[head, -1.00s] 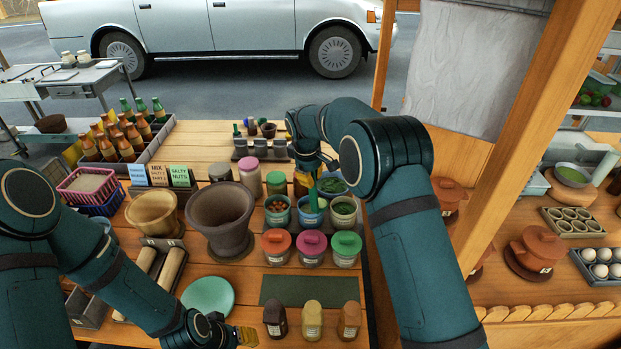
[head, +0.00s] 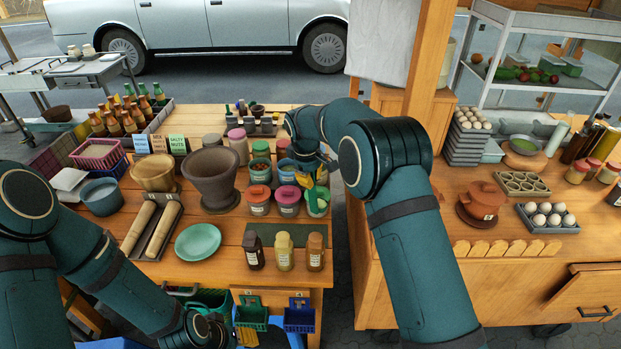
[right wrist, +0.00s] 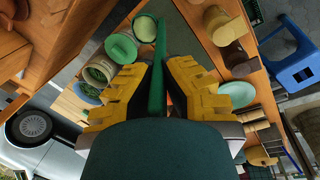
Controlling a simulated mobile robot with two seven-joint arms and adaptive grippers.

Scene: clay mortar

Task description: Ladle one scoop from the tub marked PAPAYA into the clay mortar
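The dark brown mortar (head: 212,178), apparently the clay one, stands mid-table in the head view. My right gripper (head: 311,178) is over the right-hand tubs. In the right wrist view its yellow fingers are closed around a green handle (right wrist: 158,70). A pale round shape with a green rim (right wrist: 145,29) shows near the handle's far end. My left gripper (head: 243,335) is low at the front, fingers unclear.
A tan mortar (head: 155,172) stands left of the brown one. A mint plate (head: 198,242) and several small bottles (head: 284,252) are at the front. A second counter (head: 500,262) with eggs and clay pots lies to the right, across a gap.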

